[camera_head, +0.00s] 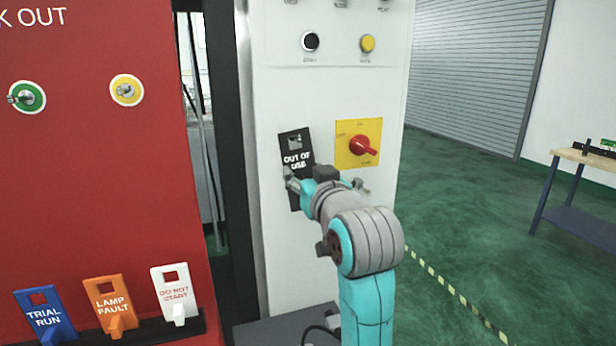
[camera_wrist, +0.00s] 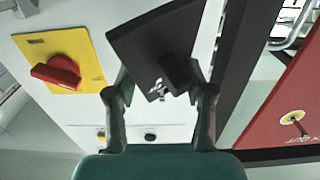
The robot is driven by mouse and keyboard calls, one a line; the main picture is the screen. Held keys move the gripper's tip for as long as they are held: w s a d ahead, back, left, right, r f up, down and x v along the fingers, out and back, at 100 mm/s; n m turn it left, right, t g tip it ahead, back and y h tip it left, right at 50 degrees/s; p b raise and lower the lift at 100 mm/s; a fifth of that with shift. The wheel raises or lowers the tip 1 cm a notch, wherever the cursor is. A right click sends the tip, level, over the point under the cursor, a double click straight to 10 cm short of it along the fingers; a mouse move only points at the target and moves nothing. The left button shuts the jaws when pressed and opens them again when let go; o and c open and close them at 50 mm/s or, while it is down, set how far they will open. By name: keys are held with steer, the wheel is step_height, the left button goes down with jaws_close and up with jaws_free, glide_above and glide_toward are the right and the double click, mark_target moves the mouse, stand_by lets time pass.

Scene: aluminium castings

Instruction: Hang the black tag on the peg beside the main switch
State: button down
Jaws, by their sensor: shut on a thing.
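The black tag (camera_head: 295,149), lettered "OUT OF USE", stands nearly upright and slightly tilted before the white cabinet front, left of the main switch. My gripper (camera_head: 300,183) is shut on its lower part; the tag also shows between the fingers (camera_wrist: 160,78) in the wrist view (camera_wrist: 150,38). The main switch is a red knob (camera_head: 363,147) on a yellow plate (camera_head: 345,158), also seen in the wrist view (camera_wrist: 57,72). A square hole shows near the tag's top, with something pale in it. I cannot make out the peg, or whether the tag touches it.
A red board (camera_head: 100,190) at left carries a green and a yellow lock. Blue (camera_head: 44,312), orange (camera_head: 108,300) and white (camera_head: 174,291) tags stand on a dark ledge below. A workbench (camera_head: 585,158) stands far right. Green floor between is clear.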

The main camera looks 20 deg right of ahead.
steer(key=shift+w+f, duration=0.2)
steer(key=shift+w, duration=1.6)
steer(key=shift+w+f, duration=0.5)
steer(key=shift+w, duration=0.05)
steer(key=shift+f, duration=0.15)
steer(key=shift+c, duration=1.7)
jaws_free()
steer(key=shift+w, duration=0.2)
steer(key=shift+s, duration=0.1)
